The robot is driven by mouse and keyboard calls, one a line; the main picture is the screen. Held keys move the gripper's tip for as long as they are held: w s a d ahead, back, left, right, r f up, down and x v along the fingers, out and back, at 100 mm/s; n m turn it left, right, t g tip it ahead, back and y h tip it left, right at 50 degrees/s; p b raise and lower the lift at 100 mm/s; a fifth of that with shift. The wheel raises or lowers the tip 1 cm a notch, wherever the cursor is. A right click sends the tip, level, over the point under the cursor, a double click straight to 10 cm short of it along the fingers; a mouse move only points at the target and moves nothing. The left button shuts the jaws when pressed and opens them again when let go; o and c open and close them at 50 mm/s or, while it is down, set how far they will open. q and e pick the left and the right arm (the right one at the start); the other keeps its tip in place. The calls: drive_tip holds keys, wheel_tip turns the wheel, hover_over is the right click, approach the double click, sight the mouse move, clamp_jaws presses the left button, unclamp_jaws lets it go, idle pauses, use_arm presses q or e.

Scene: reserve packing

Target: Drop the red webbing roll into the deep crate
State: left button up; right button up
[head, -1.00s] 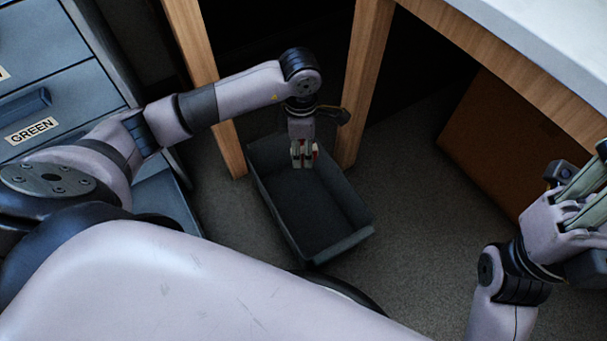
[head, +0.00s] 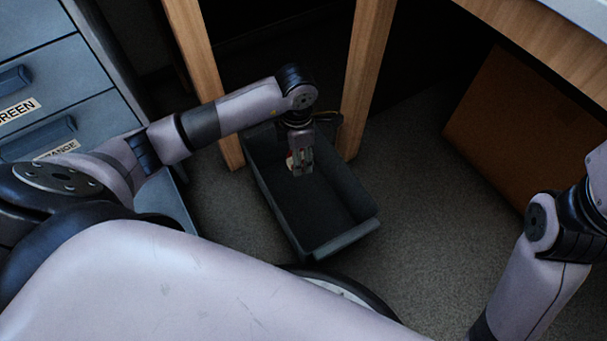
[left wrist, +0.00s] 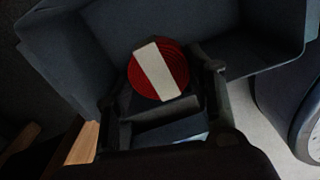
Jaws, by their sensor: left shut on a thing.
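The deep crate (head: 348,243) is a dark grey open box on the floor, between two wooden legs in the head view. My left gripper (head: 300,169) points down inside the crate's outline, toward its far end. It is shut on the red webbing roll (left wrist: 179,62), a red disc with a white band across it, seen between the fingers in the left wrist view. In the head view the roll is mostly hidden by the fingers. The crate's dark wall (left wrist: 75,45) surrounds the roll in the left wrist view. My right gripper's fingers are out of frame.
Wooden legs (head: 203,80) and (head: 362,75) of a table stand close beside the crate's far end. A grey drawer cabinet (head: 85,85) with labels is at the left. A brown panel (head: 510,130) stands at the right. Carpet right of the crate is clear.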

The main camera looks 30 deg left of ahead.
use_arm(q)
drive_tip(key=o, duration=1.2)
drive_tip(key=shift+o, duration=0.2)
drive_tip(key=shift+r, duration=0.1)
wheel_tip(320, 180, up, 12)
